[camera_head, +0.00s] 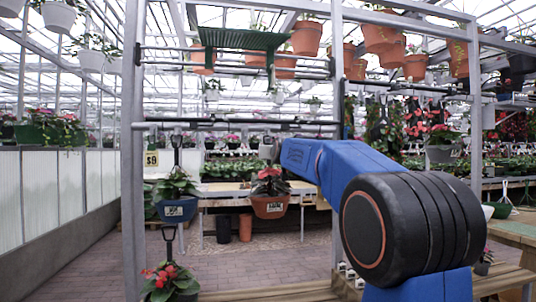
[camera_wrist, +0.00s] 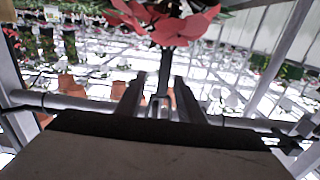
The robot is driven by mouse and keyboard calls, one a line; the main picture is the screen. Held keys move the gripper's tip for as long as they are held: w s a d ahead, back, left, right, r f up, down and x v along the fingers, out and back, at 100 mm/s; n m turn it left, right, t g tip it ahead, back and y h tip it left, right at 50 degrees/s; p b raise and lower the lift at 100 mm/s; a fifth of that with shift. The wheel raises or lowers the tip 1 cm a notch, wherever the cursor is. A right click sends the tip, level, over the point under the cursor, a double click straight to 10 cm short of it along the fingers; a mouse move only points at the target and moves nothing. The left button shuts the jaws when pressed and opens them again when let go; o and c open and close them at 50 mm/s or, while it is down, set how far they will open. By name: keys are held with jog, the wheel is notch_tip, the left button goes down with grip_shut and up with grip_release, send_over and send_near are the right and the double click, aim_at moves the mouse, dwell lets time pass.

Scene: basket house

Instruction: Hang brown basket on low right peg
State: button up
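The brown basket (camera_head: 270,207), with red flowers and a label, hangs upright below the low bar (camera_head: 240,125), under its right part. My gripper (camera_head: 268,150) is at the top of its handle, small and partly hidden by my blue arm in the head view. In the wrist view my gripper (camera_wrist: 160,85) has one finger on each side of the dark handle, with light gaps beside the stem. I cannot tell whether the fingers press on the handle's wider top, or whether the handle rests on a peg. The basket's red flowers (camera_wrist: 165,22) show beyond the fingertips.
A blue basket (camera_head: 176,210) hangs at the left of the low bar, with another planted basket (camera_head: 170,286) below it. A green rack (camera_head: 243,39) sits at the upper bars. Grey posts (camera_head: 133,150) frame the rack. A wooden table (camera_head: 245,187) stands behind.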

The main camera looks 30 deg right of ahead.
jog(key=v, duration=1.3)
jog(key=s+a+f+n+g+y, duration=0.1)
jog(key=s+a+f+g, duration=0.1)
jog(key=s+a+f, duration=0.55)
jog(key=s+a+f+g+y, duration=0.2)
jog(key=s+f, duration=0.3)
jog(key=f, duration=0.5)
jog(key=s+a+f+n+g+y, duration=0.1)
jog(key=s+a+f+g, duration=0.1)
jog(key=s+a+f, duration=0.55)
jog(key=s+a+f+n+g+y, duration=0.1)
jog(key=s+f+g, duration=0.5)
jog(key=s+f, duration=1.5)
notch_tip(320, 180, down, 3)
jog(key=shift+a+r+g, duration=0.1)
jog(key=shift+a+g, duration=0.2)
jog(key=shift+a, duration=0.15)
